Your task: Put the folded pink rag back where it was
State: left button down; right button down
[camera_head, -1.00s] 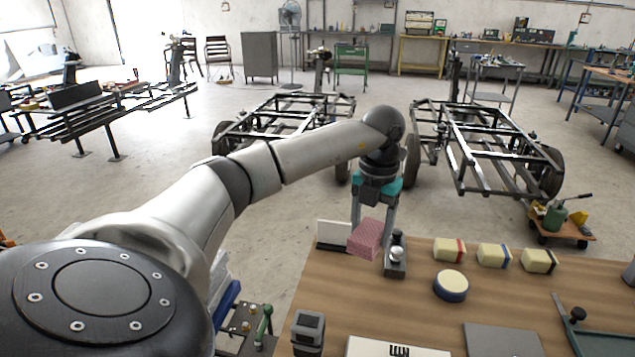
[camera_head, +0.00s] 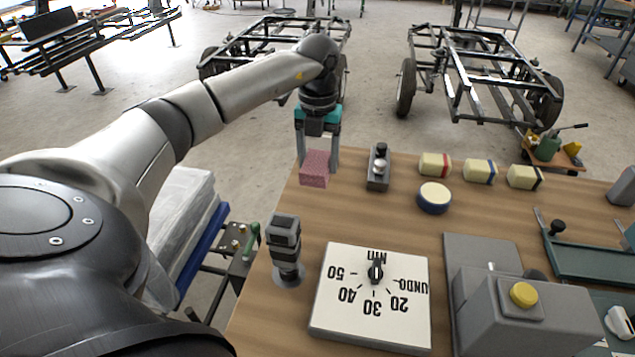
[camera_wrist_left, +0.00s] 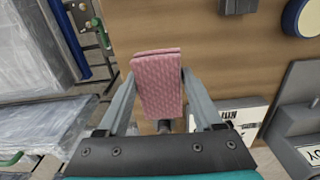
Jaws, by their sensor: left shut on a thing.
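The folded pink rag (camera_head: 314,169) is at the far left part of the wooden table (camera_head: 398,227). My left gripper (camera_head: 317,158) is shut on it, with one finger on each side. The rag (camera_wrist_left: 159,84) also shows between the fingers of my left gripper (camera_wrist_left: 158,88) in the left wrist view. I cannot tell whether the rag touches the table top. My right gripper is not in view.
A dark block with two knobs (camera_head: 378,168) stands just right of the rag. A round blue-rimmed tin (camera_head: 434,197) and several cream blocks (camera_head: 435,163) are further right. A white dial board (camera_head: 371,296) and a small dark device (camera_head: 284,245) are nearer. Bare wood lies between.

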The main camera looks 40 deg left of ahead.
aim_at(318, 158)
pick_arm(q)
notch_tip(318, 158, down, 4)
jog(key=shift+f+b, duration=0.15)
jog(key=shift+b, duration=0.2)
notch_tip(318, 158, down, 4)
jog(key=shift+r+b, duration=0.1)
jog(key=shift+b, duration=0.4)
jog(key=shift+f, duration=0.4)
jog(key=shift+c, duration=0.2)
grip_release()
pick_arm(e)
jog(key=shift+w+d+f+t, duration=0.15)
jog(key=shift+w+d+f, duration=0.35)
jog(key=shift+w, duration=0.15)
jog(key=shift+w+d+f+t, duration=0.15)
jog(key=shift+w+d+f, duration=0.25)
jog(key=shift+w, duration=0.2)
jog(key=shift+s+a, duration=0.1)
pick_arm(q)
notch_tip(318, 158, up, 12)
jog(key=p, duration=0.3)
jog(key=shift+r, duration=0.2)
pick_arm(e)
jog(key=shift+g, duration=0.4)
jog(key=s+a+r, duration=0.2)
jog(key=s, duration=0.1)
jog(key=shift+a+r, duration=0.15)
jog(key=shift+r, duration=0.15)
